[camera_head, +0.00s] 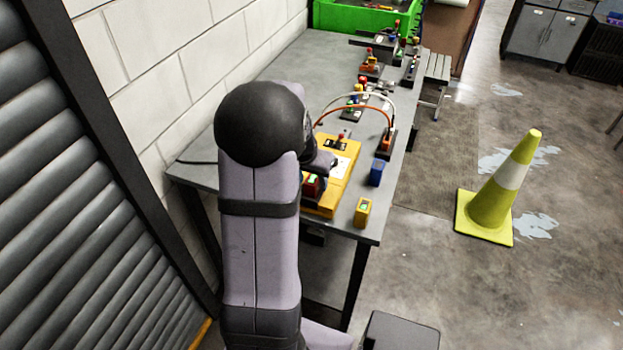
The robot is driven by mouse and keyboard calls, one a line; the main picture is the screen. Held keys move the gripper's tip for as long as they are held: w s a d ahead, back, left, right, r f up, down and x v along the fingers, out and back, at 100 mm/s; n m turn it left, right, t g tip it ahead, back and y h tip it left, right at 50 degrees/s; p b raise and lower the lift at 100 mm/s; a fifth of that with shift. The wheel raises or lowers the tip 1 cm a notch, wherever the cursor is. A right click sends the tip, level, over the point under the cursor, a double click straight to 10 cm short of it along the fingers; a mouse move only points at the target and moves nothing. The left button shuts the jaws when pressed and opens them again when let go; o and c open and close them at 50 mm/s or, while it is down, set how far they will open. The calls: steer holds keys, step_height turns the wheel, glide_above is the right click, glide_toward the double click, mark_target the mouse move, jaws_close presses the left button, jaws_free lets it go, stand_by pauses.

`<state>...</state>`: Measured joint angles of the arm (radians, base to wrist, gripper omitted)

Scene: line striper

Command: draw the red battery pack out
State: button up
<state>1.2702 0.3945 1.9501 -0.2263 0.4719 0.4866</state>
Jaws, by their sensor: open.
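A yellow machine (345,172) lies on the grey workbench, partly hidden behind my arm. A dark red block with a green top, which looks like the red battery pack (311,186), sits in a dark holder at the machine's near end. My gripper (326,163) is over the machine, just beyond and above the red pack. My arm hides much of it, and its fingers are small here. It is open, with nothing visible in it. I cannot tell whether it touches the pack.
A blue pack (377,172) and a yellow pack (362,212) stand right of the machine near the bench edge. Orange and white cables (376,108) arch behind it. Several small devices and a green crate (358,17) are farther back. The bench's back left is clear.

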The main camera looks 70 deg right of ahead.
steer(key=c, duration=1.1)
steer(key=shift+r+p, duration=0.55)
steer(key=shift+r, duration=0.25)
steer(key=shift+r+p, duration=1.75)
steer(key=shift+r, duration=0.55)
